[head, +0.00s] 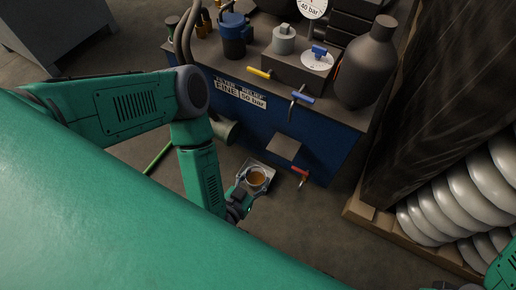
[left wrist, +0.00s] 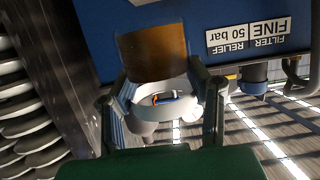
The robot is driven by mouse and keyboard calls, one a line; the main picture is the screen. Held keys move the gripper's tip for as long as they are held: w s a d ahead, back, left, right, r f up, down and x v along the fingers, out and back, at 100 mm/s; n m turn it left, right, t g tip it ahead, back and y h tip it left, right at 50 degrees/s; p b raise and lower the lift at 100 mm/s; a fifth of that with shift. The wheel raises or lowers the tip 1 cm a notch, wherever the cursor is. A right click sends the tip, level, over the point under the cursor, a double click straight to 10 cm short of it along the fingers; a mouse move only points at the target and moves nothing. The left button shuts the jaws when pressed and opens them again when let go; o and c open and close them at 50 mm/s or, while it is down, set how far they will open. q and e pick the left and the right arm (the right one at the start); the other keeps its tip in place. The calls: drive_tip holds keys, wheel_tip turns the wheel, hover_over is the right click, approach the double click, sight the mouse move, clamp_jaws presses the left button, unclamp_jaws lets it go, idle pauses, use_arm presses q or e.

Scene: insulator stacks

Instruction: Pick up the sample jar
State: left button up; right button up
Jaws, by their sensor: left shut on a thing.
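The sample jar (head: 257,178) is a small round open clear jar with amber liquid, in the lower middle of the head view. My left gripper (head: 246,182) is shut on it, one finger on each side. In the left wrist view, which is upside down, the jar's amber part (left wrist: 150,52) shows between the two fingers of the left gripper (left wrist: 163,95). My right gripper is not in view.
A blue cabinet (head: 318,152) with valves and a gauge stands behind the jar. A red-handled tap (head: 300,175) is just right of it, below a small brown plate (head: 284,146). White insulator stacks (head: 465,200) stand at the right. Floor lies open below.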

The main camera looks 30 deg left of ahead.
sight(251, 187)
use_arm(q)
drive_tip(key=shift+s+d+r+p, duration=0.15)
drive_tip(key=shift+s+p, duration=0.15)
drive_tip(key=shift+s, duration=0.4)
drive_tip(key=shift+f+p+v, duration=0.15)
drive_tip(key=shift+p+v, duration=0.2)
drive_tip(key=shift+v, duration=0.45)
drive_tip(key=shift+f+p+v, duration=0.15)
drive_tip(key=shift+p+v, duration=0.2)
drive_tip(key=shift+v, duration=0.45)
drive_tip(key=shift+f+p+v, duration=0.1)
drive_tip(key=shift+p+v, duration=0.25)
drive_tip(key=shift+v, duration=0.3)
drive_tip(key=shift+f+p+v, duration=0.15)
drive_tip(key=shift+p+v, duration=0.2)
drive_tip(key=shift+v, duration=0.3)
